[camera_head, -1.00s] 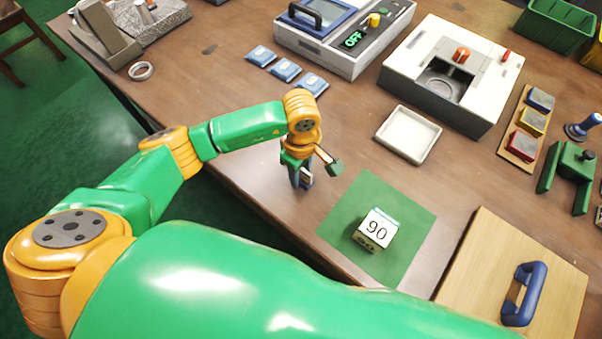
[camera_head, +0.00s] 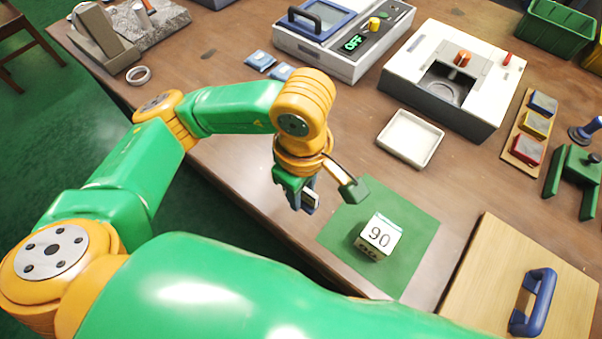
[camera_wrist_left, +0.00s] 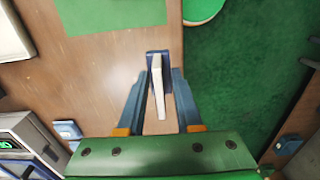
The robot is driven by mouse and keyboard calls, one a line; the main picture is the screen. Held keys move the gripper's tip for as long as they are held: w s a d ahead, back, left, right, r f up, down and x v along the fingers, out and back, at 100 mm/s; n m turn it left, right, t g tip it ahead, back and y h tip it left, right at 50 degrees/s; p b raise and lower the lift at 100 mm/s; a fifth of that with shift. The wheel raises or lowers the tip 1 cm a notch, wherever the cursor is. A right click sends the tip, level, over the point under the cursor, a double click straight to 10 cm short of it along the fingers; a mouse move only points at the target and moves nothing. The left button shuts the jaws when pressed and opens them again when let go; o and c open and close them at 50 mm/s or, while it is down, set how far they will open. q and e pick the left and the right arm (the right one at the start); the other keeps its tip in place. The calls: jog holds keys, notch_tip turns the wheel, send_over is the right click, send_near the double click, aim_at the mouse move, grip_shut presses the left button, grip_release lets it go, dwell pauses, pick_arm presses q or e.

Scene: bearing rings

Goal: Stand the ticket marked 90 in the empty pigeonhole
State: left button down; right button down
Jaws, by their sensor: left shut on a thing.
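My left gripper (camera_head: 304,204) is over the table's near edge, left of the green mat. In the left wrist view its two fingers (camera_wrist_left: 160,82) are shut on a thin white plate with a blue end (camera_wrist_left: 157,85). No marking on the plate is readable. I cannot pick out an empty pigeonhole or tell whether the held plate is the ticket. My right gripper is not in view.
Two blue-edged pieces (camera_head: 260,61) lie behind my left arm. A white tray (camera_head: 410,139) stands beyond the mat, before a white machine (camera_head: 492,78). A wooden board with a blue handle (camera_head: 532,302) is at the right. Table around the tray is clear.

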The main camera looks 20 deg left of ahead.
pick_arm(q)
jog(key=s+d+r, duration=0.2)
jog(key=s+r, duration=0.1)
jog(key=s, duration=0.3)
jog(key=w+a+m, duration=0.9)
jog(key=a+m, duration=0.1)
jog(key=m, duration=0.4)
jog(key=shift+w, duration=0.2)
jog(key=shift+w+r, duration=0.1)
jog(key=shift+r, duration=0.05)
